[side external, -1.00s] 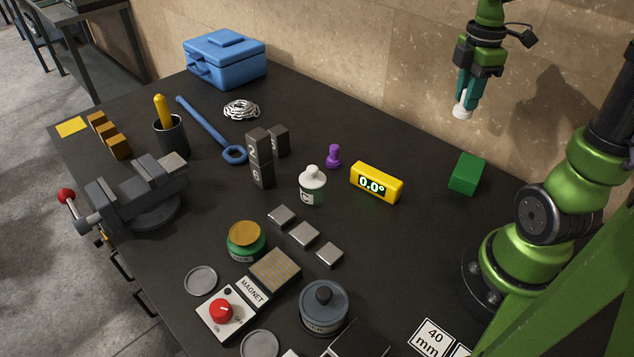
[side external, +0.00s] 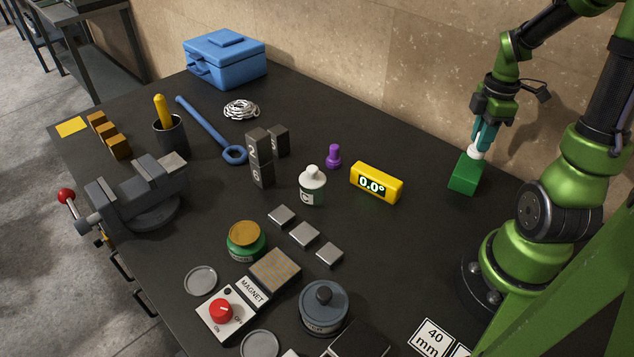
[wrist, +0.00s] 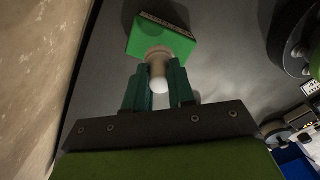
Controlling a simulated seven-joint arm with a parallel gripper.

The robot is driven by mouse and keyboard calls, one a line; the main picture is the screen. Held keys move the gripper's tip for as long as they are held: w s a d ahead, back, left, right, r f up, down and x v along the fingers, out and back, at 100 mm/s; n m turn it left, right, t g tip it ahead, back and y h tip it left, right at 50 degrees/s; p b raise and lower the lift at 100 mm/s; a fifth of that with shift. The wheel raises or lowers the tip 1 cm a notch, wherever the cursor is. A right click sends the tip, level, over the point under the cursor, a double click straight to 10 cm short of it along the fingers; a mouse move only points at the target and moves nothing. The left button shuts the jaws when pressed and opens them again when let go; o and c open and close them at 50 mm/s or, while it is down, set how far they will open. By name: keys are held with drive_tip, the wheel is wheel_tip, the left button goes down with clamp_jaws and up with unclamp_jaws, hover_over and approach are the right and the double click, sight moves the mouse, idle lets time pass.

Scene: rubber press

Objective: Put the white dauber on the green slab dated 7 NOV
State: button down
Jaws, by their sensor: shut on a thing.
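The green slab (side external: 464,178) lies on the dark bench near my arm's base. It also shows in the wrist view (wrist: 143,41), with small lettering on its far edge that I cannot read. My gripper (side external: 483,142) points down over the slab and is shut on the white dauber (side external: 477,153). In the wrist view the dauber (wrist: 158,84) stands between the fingers (wrist: 158,75), its wide end toward the slab. The dauber's lower end meets the slab's top in the picture; I cannot tell whether they touch.
A yellow angle gauge (side external: 377,183) reading 0.0° lies left of the slab. A purple dauber (side external: 334,156) and a white bottle (side external: 312,187) stand further left. The wall (side external: 400,70) is close behind the slab. Bare bench lies in front of the slab.

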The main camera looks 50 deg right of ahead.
drive_tip(key=shift+f, duration=1.75)
drive_tip(key=shift+f, duration=0.1)
drive_tip(key=c, duration=1)
unclamp_jaws()
drive_tip(key=shift+o, duration=0.2)
